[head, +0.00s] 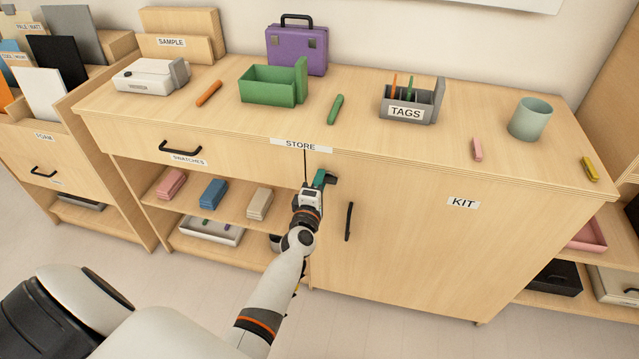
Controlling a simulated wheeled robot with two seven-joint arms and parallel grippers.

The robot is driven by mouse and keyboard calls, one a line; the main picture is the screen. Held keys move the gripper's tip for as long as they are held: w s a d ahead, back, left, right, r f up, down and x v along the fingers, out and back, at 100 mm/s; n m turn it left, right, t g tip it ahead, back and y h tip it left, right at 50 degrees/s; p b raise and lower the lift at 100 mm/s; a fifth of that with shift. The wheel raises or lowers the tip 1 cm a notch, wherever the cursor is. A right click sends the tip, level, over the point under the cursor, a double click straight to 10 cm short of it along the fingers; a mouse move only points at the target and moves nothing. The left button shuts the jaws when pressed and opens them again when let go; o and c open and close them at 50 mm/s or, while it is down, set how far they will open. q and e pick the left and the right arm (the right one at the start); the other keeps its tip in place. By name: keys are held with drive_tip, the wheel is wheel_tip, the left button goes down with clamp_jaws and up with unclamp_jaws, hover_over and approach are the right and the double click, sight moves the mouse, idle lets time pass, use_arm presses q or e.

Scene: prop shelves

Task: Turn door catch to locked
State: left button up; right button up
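The cabinet door marked KIT (410,240) is flat in the cabinet front, with a dark vertical handle (349,221) near its left edge. A small teal piece, which looks like the door catch (320,178), shows at the door's upper left corner, below the STORE label. My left gripper (327,181) is right at this piece, and its dark fingers overlap it. I cannot tell whether the fingers touch or grip the catch, nor which way the catch is turned, as the gripper covers much of it. My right gripper is out of view.
The cabinet top (230,122) holds a green open box (272,88), a purple case (297,50), a grey TAGS holder (408,105) and a cup (530,119). A drawer (215,140) and open shelves with coloured blocks (213,193) are left of the door. Floor in front is clear.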

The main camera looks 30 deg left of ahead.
use_arm(q)
drive_tip(key=v, duration=1.2)
idle(0.4)
drive_tip(key=s+d+f+m+g+h+p, duration=0.1)
drive_tip(key=s+d+f+m+g+h, duration=0.2)
drive_tip(key=f, duration=0.6)
drive_tip(key=s+d+f+m+g+h+p, duration=0.1)
drive_tip(key=s+d+f+m+g+p, duration=0.1)
drive_tip(key=s+d+f+m, duration=0.45)
drive_tip(key=s+d+f+m+g+h+p, duration=0.1)
drive_tip(key=s+f+m+g+h, duration=0.2)
drive_tip(key=f, duration=0.8)
drive_tip(key=s+a+f+m+g+y+p, duration=0.1)
drive_tip(key=s+f+m+g, duration=0.3)
drive_tip(key=s, duration=1)
drive_tip(key=s+a+f+m+g+p, duration=0.1)
drive_tip(key=s+f+m+g, duration=0.3)
drive_tip(key=s, duration=1)
wheel_tip(320, 180, down, 4)
drive_tip(key=a+m, duration=0.1)
drive_tip(key=m, duration=0.2)
drive_tip(key=shift+a+y, duration=0.35)
drive_tip(key=shift+y, duration=0.05)
